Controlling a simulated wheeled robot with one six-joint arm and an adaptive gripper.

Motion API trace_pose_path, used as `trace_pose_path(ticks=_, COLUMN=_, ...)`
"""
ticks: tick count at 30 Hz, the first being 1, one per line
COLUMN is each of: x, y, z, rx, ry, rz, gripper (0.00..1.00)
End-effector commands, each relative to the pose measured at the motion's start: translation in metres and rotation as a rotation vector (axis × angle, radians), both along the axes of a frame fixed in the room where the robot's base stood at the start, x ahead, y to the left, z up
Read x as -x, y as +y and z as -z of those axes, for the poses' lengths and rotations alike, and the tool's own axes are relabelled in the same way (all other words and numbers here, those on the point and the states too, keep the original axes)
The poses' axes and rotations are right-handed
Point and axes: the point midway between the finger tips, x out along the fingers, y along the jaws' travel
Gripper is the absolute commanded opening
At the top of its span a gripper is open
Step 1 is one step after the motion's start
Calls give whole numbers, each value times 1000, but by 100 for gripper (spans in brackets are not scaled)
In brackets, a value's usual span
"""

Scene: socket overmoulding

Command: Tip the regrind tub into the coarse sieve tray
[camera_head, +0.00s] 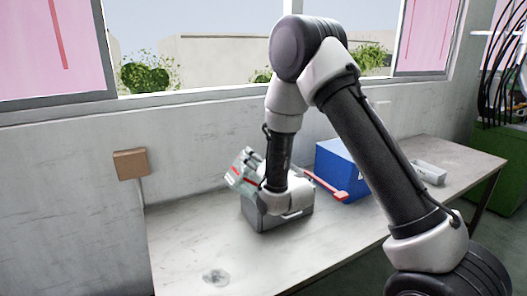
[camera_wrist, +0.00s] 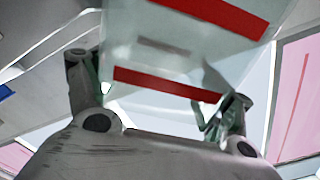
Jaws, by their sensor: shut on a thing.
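A pale, translucent tub with red bands (camera_head: 236,180), which I take for the regrind tub, is tilted over to the left in the head view. My gripper (camera_head: 246,166) is shut on it. In the wrist view the tub (camera_wrist: 185,48) fills the upper middle, with the fingers of my gripper (camera_wrist: 160,95) on either side of it. Its contents do not show. A grey box with a light slot or handle (camera_head: 290,214) stands on the table below and right of the tub, partly hidden by my arm. I cannot tell whether it is the coarse sieve tray.
A blue box (camera_head: 340,162) stands behind my arm, with a red-ended tool (camera_head: 325,186) in front of it. A small pale tray (camera_head: 430,172) lies at the right. The table (camera_head: 190,240) is clear at the front left, apart from a dark round mark.

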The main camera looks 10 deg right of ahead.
Motion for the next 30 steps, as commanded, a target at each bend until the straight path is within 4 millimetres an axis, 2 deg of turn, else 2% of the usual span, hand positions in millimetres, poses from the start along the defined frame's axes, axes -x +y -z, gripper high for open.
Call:
trace_pose_path(ticks=5, x=3, y=11, z=-2, rx=107, ry=-36, rz=-3, gripper=29)
trace_pose_path(ticks=12, x=15, y=47, z=-10, rx=511, ry=-169, rz=-3, gripper=29)
trace_pose_path(ticks=15, x=18, y=55, z=-11, rx=619, ry=-203, rz=-1, gripper=29)
trace_pose_path(ticks=26, x=18, y=57, z=-14, rx=665, ry=-216, rz=1, gripper=29)
trace_pose_path(ticks=30, x=18, y=57, z=-31, rx=662, ry=-219, rz=3, gripper=29)
